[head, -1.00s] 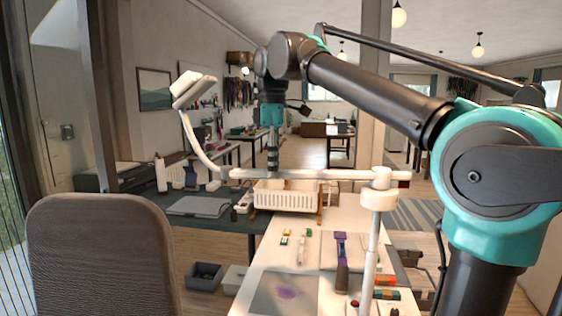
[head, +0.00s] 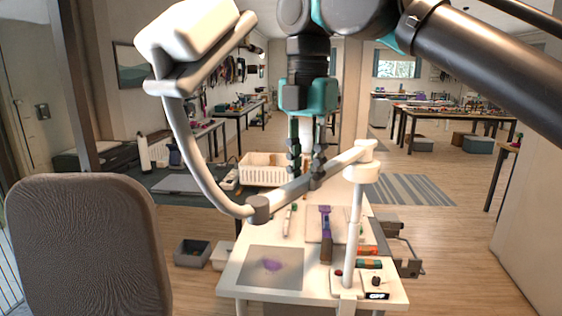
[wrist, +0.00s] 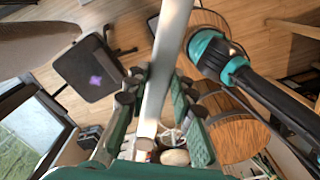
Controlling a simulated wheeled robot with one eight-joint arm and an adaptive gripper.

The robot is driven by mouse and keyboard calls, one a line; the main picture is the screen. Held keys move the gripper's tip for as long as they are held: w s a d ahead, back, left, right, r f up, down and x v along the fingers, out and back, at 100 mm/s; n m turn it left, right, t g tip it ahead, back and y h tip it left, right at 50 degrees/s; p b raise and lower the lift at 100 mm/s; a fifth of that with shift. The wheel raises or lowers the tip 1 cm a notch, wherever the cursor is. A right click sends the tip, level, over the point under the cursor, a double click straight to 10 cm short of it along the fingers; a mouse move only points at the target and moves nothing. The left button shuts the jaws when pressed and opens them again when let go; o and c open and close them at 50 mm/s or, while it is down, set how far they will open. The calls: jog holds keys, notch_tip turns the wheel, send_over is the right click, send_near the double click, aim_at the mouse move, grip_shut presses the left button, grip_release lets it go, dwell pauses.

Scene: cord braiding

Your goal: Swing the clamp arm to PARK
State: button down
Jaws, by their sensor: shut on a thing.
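The clamp arm is a white bar (head: 289,193) on top of a white post (head: 353,235) at the right of the bench. Its free end has a grey joint, a curved white neck (head: 190,150) and a blocky white head (head: 190,40), large and near at upper left. My gripper (head: 307,178) reaches down from above and is shut on the bar, between post and joint. In the wrist view the bar (wrist: 166,65) runs between the green fingers of my gripper (wrist: 160,95). I see no readable PARK mark.
The white bench (head: 228,278) carries a grey mat (head: 255,258) and small tools below the arm. A white basket (head: 264,172) stands behind the bar. A chair (head: 90,250) is at left, with the lamp-like head above it. Open floor lies to the right.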

jog(key=shift+s+d+n, duration=0.35)
jog(key=shift+s+d, duration=0.1)
jog(key=shift+d, duration=0.35)
jog(key=shift+s+d+n, duration=0.4)
jog(key=shift+s+d, duration=0.1)
jog(key=shift+d, duration=0.25)
jog(key=shift+s+d+n, duration=0.35)
jog(key=shift+s+d, duration=0.1)
jog(key=shift+d, duration=0.35)
jog(key=c, duration=1.3)
grip_release()
notch_tip(320, 180, up, 12)
jog(key=shift+r, duration=0.1)
